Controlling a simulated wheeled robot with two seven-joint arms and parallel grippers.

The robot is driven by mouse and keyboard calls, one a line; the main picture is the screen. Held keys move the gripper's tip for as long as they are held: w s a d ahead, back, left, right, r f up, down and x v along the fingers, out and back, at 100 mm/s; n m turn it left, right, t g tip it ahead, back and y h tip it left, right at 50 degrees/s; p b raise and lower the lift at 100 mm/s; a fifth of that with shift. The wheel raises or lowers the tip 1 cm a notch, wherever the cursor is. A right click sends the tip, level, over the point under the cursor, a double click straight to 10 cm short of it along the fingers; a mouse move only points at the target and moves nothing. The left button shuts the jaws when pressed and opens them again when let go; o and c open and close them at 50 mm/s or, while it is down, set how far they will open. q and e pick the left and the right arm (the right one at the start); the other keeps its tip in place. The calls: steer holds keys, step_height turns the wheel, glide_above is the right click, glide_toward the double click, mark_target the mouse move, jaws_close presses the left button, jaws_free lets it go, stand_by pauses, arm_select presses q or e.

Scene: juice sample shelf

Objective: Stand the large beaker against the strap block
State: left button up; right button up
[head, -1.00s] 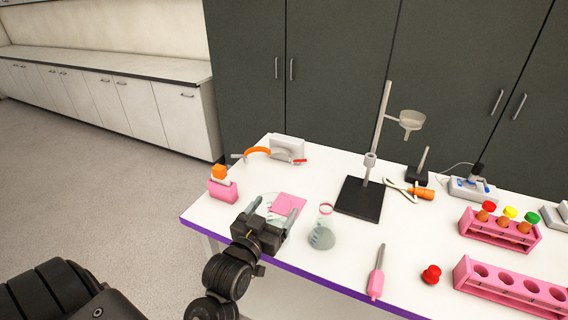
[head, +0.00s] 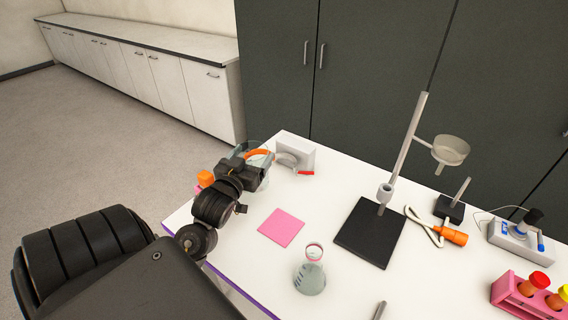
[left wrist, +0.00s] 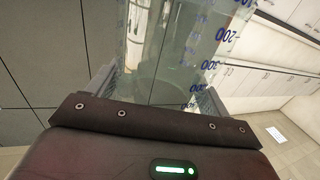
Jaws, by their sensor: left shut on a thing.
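The large beaker (left wrist: 165,50) is clear glass with blue markings and fills the middle of the left wrist view, between my fingers. In the head view the beaker (head: 264,181) shows only in part behind and beside my left gripper (head: 246,164), which is shut on it. I cannot tell whether the beaker touches the block or the table. My right gripper is out of view.
A pink square mat (head: 282,227) lies bare on the table. A conical flask (head: 310,276) stands right of it. A black stand base (head: 369,232) with a rod and funnel is farther right. An orange-capped item (head: 205,178) is close left of my gripper.

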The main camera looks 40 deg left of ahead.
arm_select(q)
steer(key=w+f+p, duration=0.1)
steer(key=w+f, duration=0.2)
steer(key=w, duration=0.3)
steer(key=w+a+f+p, duration=0.1)
steer(key=w+f, duration=0.3)
steer(key=w, duration=0.3)
steer(key=shift+a+f, duration=0.2)
steer(key=shift+f, duration=0.05)
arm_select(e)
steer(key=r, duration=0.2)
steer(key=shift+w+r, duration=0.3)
arm_select(q)
steer(key=shift+w, duration=0.15)
steer(key=o, duration=1.1)
steer(key=shift+f, duration=0.15)
steer(key=shift+c, duration=0.2)
steer(key=shift+o, duration=0.4)
